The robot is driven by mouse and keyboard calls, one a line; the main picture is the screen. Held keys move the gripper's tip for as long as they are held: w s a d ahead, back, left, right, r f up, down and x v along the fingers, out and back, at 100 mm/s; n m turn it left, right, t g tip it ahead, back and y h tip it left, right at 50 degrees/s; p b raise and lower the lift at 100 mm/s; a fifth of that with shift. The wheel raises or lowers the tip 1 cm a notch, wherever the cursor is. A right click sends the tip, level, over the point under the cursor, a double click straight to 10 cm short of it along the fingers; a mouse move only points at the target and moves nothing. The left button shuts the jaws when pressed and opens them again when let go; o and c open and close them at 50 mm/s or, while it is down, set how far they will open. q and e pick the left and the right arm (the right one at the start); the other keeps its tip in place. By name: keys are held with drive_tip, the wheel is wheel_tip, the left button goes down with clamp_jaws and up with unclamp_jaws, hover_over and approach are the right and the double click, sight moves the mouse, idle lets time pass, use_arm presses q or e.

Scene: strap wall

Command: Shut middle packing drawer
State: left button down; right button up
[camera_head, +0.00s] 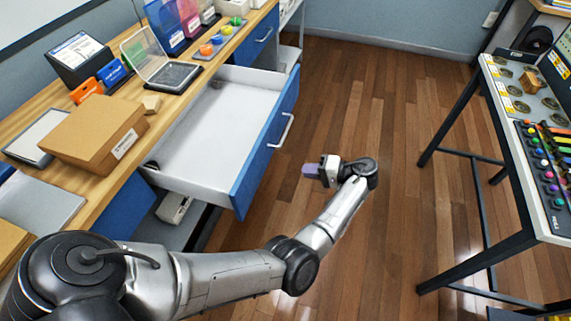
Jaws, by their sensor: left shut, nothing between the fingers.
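The middle packing drawer (222,138) is pulled far out from under the wooden bench. My right gripper is not in view.
The wooden bench (170,103) holds a cardboard box (97,133), an open clear case (172,76) and colored binders (166,22). Another blue drawer (257,38) beyond looks shut. A black-legged table (509,150) stands at the right. Wood floor (375,110) between is clear.

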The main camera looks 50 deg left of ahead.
sight(261, 165)
use_arm(q)
drive_tip(key=x, duration=0.8)
drive_tip(key=b+x, duration=0.1)
drive_tip(key=x, duration=0.3)
drive_tip(key=shift+a+r, duration=0.15)
drive_tip(key=shift+r, duration=0.2)
drive_tip(key=shift+s+a, duration=0.4)
drive_tip(key=shift+a, duration=0.2)
